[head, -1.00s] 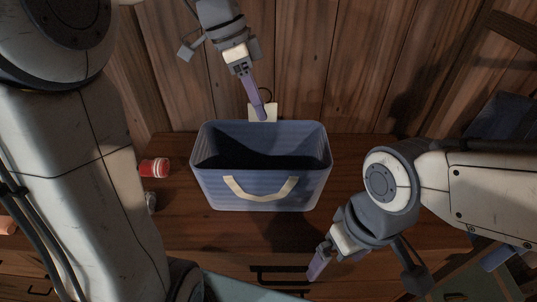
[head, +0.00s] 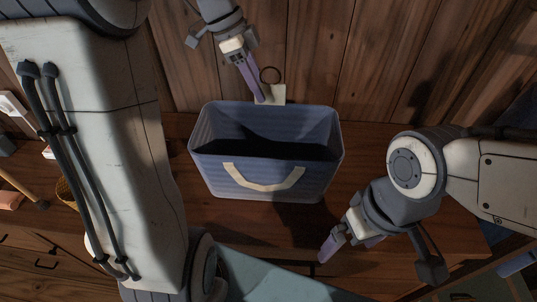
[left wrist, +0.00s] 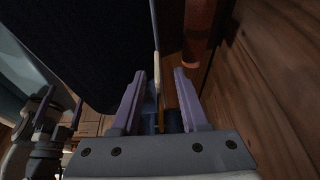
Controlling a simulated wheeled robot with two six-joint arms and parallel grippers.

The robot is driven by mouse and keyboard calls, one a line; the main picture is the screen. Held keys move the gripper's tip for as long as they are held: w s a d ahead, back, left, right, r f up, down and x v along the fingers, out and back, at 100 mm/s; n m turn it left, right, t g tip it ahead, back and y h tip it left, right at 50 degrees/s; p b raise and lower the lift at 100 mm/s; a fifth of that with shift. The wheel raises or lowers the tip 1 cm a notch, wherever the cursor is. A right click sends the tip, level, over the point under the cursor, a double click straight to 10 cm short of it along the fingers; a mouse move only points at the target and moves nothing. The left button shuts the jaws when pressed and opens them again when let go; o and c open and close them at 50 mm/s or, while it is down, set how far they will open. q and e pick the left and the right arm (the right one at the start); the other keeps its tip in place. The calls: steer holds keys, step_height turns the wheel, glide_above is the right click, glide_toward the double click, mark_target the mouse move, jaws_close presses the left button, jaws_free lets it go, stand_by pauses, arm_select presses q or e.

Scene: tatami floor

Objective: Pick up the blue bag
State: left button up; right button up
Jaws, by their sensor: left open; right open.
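The blue bag (head: 215,178) stands upright and open-topped on the wooden counter, with a cream handle (head: 262,186) on its near side. My left gripper (head: 262,97) is open at the bag's far side, pointing down close to its back rim. In the left wrist view the bag's dark side (left wrist: 85,45) fills the upper left, and a thin pale edge with a cream strip shows between the open fingers (left wrist: 160,85). I cannot tell whether they touch it. My right gripper (head: 338,242) is open, to the right of and nearer than the bag, apart from it.
A small cream piece (head: 276,94) with a dark ring above it is beside my left fingertips. A wooden plank wall (head: 340,50) stands behind. A reddish cylinder (left wrist: 198,35) shows in the left wrist view. Counter (head: 235,218) in front of the bag is bare.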

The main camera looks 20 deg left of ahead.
mark_target(267, 103)
arm_select(q)
steer(key=x, duration=0.3)
steer(key=shift+f, duration=0.2)
steer(key=shift+d, duration=0.1)
steer(key=shift+c, duration=0.3)
jaws_close()
stand_by(0.9)
